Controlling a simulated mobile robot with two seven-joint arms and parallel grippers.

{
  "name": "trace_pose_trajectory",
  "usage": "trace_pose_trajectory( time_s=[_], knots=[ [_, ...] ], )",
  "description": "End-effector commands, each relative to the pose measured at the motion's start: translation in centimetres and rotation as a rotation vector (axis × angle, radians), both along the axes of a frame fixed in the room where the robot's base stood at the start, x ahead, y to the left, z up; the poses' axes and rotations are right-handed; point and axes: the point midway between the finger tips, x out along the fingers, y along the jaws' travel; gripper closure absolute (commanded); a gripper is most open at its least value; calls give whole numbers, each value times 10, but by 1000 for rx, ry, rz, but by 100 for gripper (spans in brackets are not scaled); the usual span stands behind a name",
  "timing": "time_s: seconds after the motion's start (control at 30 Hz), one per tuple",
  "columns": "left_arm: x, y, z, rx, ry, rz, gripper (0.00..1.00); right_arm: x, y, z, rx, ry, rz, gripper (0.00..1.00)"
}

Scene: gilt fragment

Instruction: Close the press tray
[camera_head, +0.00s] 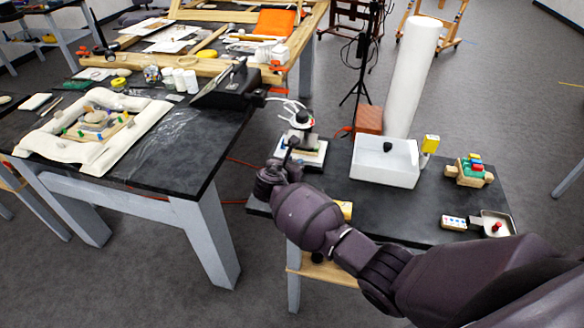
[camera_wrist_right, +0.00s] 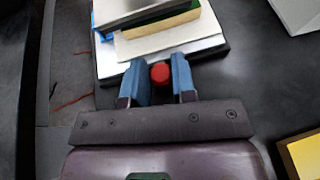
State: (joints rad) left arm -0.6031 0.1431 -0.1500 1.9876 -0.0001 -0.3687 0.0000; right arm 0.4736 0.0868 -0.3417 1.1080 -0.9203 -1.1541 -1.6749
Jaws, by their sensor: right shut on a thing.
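The press (camera_head: 307,146) stands at the left part of the low dark table, with a round white and green top and a pale, flat base. In the right wrist view its pale press tray (camera_wrist_right: 205,46) has a red knob (camera_wrist_right: 160,73) at its near edge. My right gripper (camera_head: 287,160) reaches the press from the front. Its blue fingers (camera_wrist_right: 158,64) are shut on the red knob, one on each side. My arm and hand hide part of the tray's front in the head view, and how far out the tray stands is unclear. My left gripper is not seen.
The low dark table (camera_head: 345,203) also bears a white open box (camera_head: 385,165), a yellow item (camera_head: 431,144), a wooden block holder (camera_head: 468,172) and a small metal tray (camera_head: 497,222). A cluttered work table (camera_head: 190,135) stands to the left, across a gap.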

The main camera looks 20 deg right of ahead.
Motion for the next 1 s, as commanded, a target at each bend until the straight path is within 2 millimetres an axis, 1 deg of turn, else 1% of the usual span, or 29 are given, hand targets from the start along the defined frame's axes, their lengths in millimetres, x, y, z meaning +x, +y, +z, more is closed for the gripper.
trace_pose_trajectory(
  time_s=[0.03,0.2,0.23,0.37,0.5,0.73,0.87,1.0],
  knots=[
    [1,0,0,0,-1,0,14,0,3,-4,8,5,7,100],
    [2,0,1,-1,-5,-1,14,-1,1,-5,8,6,6,100],
    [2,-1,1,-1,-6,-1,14,-1,1,-5,8,6,6,70],
    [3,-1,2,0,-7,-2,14,-1,0,-5,5,5,3,51],
    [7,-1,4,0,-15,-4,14,-1,-1,-4,3,5,0,49],
    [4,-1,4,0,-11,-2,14,-4,1,-1,2,4,-1,49],
    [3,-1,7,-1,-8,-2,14,-13,10,5,4,3,1,49],
    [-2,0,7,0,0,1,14,-30,26,14,5,3,2,49]
  ],
)
